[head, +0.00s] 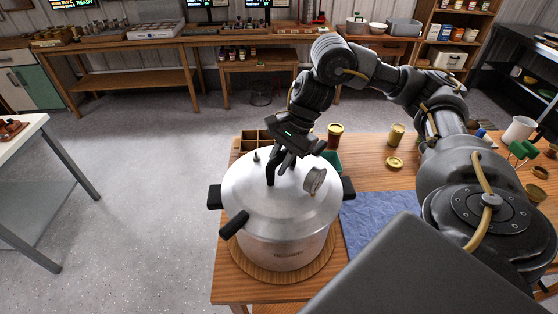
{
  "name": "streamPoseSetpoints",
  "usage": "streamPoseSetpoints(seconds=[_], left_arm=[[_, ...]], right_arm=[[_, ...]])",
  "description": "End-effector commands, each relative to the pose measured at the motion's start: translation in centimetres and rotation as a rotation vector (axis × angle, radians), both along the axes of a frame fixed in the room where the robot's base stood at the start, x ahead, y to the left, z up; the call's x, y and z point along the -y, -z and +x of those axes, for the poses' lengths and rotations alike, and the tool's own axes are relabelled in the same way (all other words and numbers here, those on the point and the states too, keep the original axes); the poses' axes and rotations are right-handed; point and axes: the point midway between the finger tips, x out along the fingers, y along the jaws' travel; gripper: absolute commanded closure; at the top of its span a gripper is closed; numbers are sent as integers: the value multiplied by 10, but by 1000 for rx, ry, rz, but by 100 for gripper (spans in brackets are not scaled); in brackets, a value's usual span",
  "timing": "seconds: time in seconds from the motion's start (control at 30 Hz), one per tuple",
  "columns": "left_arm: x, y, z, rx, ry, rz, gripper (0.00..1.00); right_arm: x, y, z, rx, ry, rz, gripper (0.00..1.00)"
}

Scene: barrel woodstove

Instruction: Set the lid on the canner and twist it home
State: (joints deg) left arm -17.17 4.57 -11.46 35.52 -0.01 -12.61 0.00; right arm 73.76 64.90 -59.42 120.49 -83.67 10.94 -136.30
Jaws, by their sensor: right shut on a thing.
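The canner (285,245) is a large silver pot with black side handles. It stands on a round wooden board (262,277) at the table's left end. The domed silver lid (243,188) lies over the canner's top, with a gauge (315,180) and a small black fitting on it. A black lid handle (235,224) sticks out at the front left, apart from the side handle at left. My right gripper (273,180) reaches down at the lid's centre and is shut on the lid's black knob. Its fingertips partly hide the knob. My left gripper is not in view.
A blue cloth (378,222) lies right of the canner. Jars, a loose gold lid (395,162) and a white pitcher (519,130) stand on the table's back and right. A divided wooden box (254,139) is behind the canner. Open floor lies left.

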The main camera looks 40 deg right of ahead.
Motion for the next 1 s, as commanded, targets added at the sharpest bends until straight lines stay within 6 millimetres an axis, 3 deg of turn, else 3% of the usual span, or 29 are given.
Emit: streamPoseSetpoints(seconds=[0.4,0.43,0.6,0.8,0.93,1.0], left_arm=[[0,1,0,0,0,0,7],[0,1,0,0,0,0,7],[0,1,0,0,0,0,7],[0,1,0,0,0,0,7],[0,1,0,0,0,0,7],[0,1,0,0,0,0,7]], right_arm=[[0,1,0,2,-1,2,100],[0,1,0,1,-1,2,76],[0,1,0,1,-1,1,54],[0,1,0,1,0,1,52],[0,2,0,-2,0,0,38],[0,2,0,-1,0,0,38]])
